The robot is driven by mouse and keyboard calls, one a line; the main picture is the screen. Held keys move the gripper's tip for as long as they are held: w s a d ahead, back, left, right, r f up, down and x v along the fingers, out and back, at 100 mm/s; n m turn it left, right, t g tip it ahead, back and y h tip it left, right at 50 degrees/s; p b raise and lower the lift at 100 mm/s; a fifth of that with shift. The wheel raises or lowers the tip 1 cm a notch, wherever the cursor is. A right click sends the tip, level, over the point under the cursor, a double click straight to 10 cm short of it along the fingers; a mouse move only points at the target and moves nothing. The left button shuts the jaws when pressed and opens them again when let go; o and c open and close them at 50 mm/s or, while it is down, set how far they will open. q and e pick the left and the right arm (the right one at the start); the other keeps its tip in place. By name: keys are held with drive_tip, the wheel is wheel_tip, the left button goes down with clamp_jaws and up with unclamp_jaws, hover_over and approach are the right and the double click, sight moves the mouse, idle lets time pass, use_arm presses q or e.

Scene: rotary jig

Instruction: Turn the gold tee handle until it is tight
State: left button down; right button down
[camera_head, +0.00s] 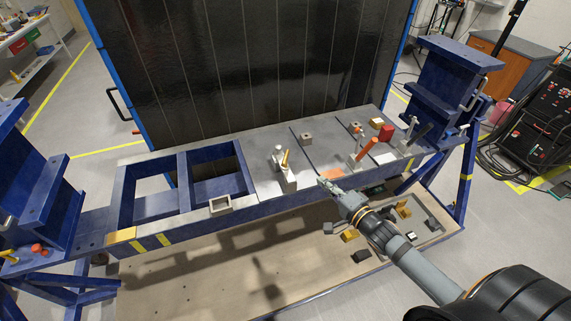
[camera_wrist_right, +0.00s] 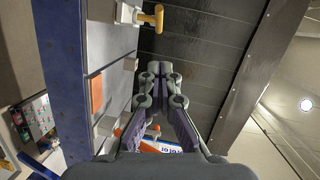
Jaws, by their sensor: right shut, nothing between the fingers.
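The gold tee handle (camera_head: 286,158) stands on a pale metal block (camera_head: 287,180) near the front edge of the jig's plate. It also shows at the top of the right wrist view (camera_wrist_right: 153,17), apart from my fingers. My right gripper (camera_head: 323,184) is shut and empty, a little to the right of the block in the head view. Its closed fingertips (camera_wrist_right: 160,68) point toward the dark panel. How tight the handle is cannot be seen. My left gripper is not in view.
The blue jig table (camera_head: 150,207) carries an orange-red handle (camera_head: 366,149), a red block (camera_head: 386,133) and small grey blocks on its right half. A tall dark panel (camera_head: 240,70) rises behind. Two open frames lie at left. Several loose parts lie on the lower board.

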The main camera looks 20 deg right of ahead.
sight(286, 162)
drive_tip(key=a+b+x, duration=0.1)
drive_tip(key=b+x, duration=0.1)
drive_tip(key=x, duration=0.2)
drive_tip(key=b+x, duration=0.2)
drive_tip(key=x, duration=0.2)
drive_tip(key=a+b+x, duration=0.1)
drive_tip(key=b+x, duration=0.2)
drive_tip(key=x, duration=0.1)
drive_tip(key=shift+a+f, duration=0.3)
drive_tip(key=shift+a, duration=0.1)
drive_tip(key=shift+d, duration=0.1)
